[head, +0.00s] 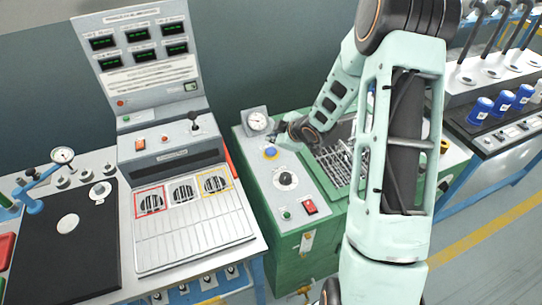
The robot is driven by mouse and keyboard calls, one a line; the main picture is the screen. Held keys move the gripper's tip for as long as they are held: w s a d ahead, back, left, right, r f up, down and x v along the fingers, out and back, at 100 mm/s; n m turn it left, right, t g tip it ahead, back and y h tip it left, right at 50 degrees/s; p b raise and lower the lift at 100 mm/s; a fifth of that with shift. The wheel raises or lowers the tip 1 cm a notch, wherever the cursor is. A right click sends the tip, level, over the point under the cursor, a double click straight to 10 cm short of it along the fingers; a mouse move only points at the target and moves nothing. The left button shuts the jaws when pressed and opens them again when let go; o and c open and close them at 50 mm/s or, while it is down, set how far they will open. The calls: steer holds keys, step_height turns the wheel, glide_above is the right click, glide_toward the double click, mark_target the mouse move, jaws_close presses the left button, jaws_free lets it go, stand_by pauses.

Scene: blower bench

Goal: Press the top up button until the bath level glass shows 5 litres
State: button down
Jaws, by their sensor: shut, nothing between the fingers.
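The green bath cabinet (262,193) stands in the middle of the head view, with a pale control panel on its left side. A round blue button (270,152) sits near the panel's back. A small green button (286,214) sits near its front. I cannot read which is the top up button. A small brass-coloured fitting (307,241) on the front face may be the bath level glass; no level is readable. My gripper (279,138) is shut and empty, small in view, just behind and above the blue button. I cannot tell whether it touches anything.
A dial gauge (257,122), a black knob (287,179) and a red switch (310,207) are on the panel. A wire rack (335,168) lies in the bath, partly behind my arm. A console (190,220) stands left; a bench with blue-capped bottles (480,109) stands right.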

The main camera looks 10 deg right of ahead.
mark_target(272, 151)
steer(key=shift+f+b, duration=0.65)
steer(key=shift+f, duration=0.55)
stand_by(0.5)
steer(key=shift+f+b, duration=0.45)
steer(key=shift+f+b, duration=0.35)
stand_by(0.7)
steer(key=shift+r, duration=0.1)
steer(key=shift+r+p, duration=0.7)
step_height(272, 151, up, 5)
steer(key=p, duration=0.4)
